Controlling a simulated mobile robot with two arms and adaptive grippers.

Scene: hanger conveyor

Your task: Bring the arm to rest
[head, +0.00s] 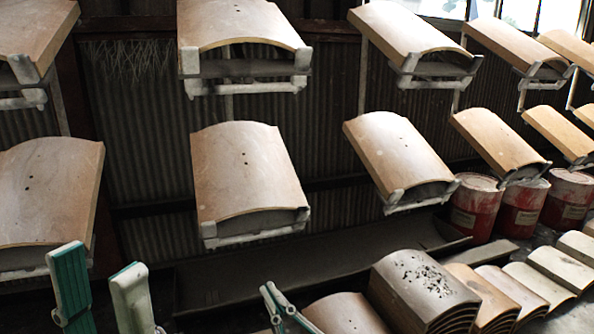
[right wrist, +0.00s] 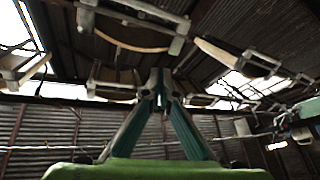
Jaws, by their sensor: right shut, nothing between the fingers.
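My left gripper (head: 98,264) stands at the lower left of the head view. Its two green-and-white fingers point up and are apart, with nothing between them. My right gripper (head: 270,290) shows only in part at the bottom middle of the head view. In the right wrist view its fingers (right wrist: 160,80) meet at the tips, and nothing is held. The rest of both arms is out of the head view.
Curved wooden panels (head: 245,175) hang on hangers in two rows ahead. More curved panels (head: 425,290) are stacked at the lower right. Red drums (head: 475,208) stand behind them. A dark trough (head: 300,262) runs below the hangers. Corrugated walls (head: 140,130) close the back.

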